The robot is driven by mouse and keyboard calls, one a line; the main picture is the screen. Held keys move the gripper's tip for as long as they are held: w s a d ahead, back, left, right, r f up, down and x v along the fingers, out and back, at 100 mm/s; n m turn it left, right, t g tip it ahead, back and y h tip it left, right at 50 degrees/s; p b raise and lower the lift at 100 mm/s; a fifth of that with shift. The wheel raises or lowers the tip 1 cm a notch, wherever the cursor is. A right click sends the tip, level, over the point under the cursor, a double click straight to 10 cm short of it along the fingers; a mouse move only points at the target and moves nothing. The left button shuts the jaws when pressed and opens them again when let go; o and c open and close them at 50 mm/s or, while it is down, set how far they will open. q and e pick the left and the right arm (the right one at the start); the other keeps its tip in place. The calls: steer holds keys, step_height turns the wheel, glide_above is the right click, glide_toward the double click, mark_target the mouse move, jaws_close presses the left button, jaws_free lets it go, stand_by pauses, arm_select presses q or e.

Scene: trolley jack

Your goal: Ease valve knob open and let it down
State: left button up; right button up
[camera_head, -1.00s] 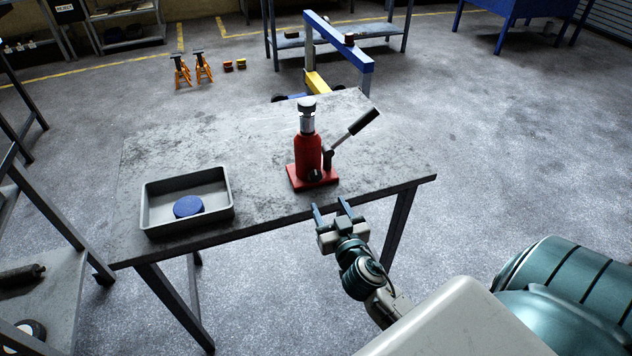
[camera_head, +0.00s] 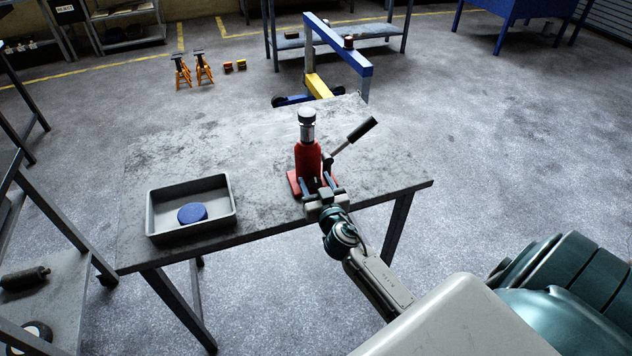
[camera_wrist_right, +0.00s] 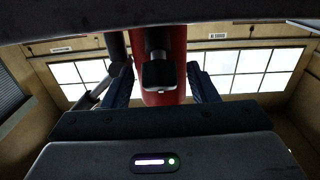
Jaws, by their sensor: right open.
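The red bottle jack (camera_head: 307,158) stands upright on the grey table, its black-gripped lever (camera_head: 352,138) slanting up to the right. In the right wrist view the red jack body (camera_wrist_right: 178,50) rises in the middle, with the dark valve knob (camera_wrist_right: 159,74) in front of it. My right gripper (camera_head: 319,186) is at the jack's front base. Its two fingers show in the right wrist view (camera_wrist_right: 162,88), apart, one on each side of the knob, with gaps between. In the head view the gripper mostly hides the knob. My left gripper is not in view.
A grey tray (camera_head: 236,208) with a blue round disc (camera_head: 192,212) sits at the table's left. The table (camera_head: 260,150) is otherwise clear around the jack. A shelf rack (camera_head: 60,290) stands at the lower left. A blue and yellow hoist (camera_head: 340,48) stands behind the table.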

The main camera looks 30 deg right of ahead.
steer(key=shift+c, duration=0.4)
steer(key=c, duration=0.9)
steer(key=shift+r+n+y+p, duration=0.1)
steer(key=shift+n+y+p, duration=0.3)
steer(key=shift+n+y, duration=0.4)
steer(key=n+y+p, duration=0.2)
steer(key=n+p, duration=0.1)
steer(key=shift+r+n, duration=0.1)
steer(key=shift+n, duration=0.3)
steer(key=shift+n+y+p, duration=0.4)
steer(key=shift+y+p, duration=0.1)
steer(key=shift+p, duration=0.05)
steer(key=shift+f, duration=0.2)
steer(key=o, duration=1)
